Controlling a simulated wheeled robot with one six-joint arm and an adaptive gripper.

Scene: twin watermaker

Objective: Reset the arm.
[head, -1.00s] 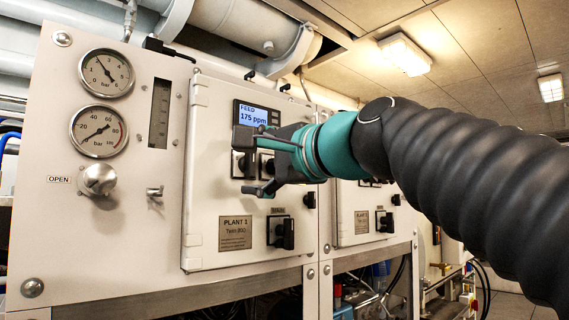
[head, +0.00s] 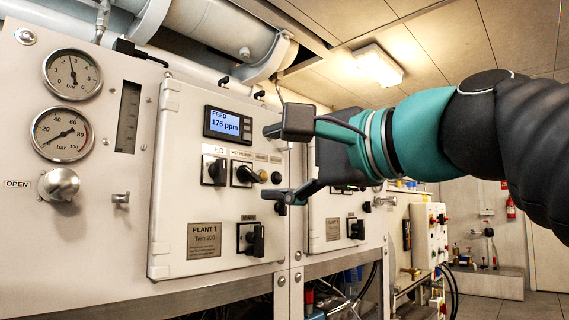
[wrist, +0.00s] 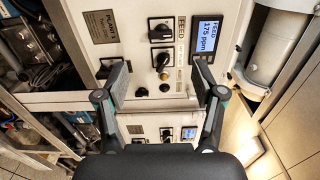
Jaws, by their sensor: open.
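My gripper (head: 285,164) is open and empty in the head view, at the right part of the Plant 1 panel, with its fingers pointing left. In the wrist view my gripper (wrist: 165,85) shows its two fingers spread wide, with nothing between them but the panel behind. The Plant 1 panel (head: 172,180) carries a display (head: 227,124) reading FEED 175 ppm. Below the display are two black rotary switches, the left one (head: 214,170) and the right one (head: 243,174). A main switch (head: 250,239) sits lower down. I see no contact between my fingers and the panel.
Two pressure gauges (head: 72,74) and a silver knob (head: 60,185) labelled OPEN are on the left. White pipes (head: 225,30) run overhead. A second panel (head: 330,215) stands behind my gripper. Open floor (head: 480,305) shows at the lower right.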

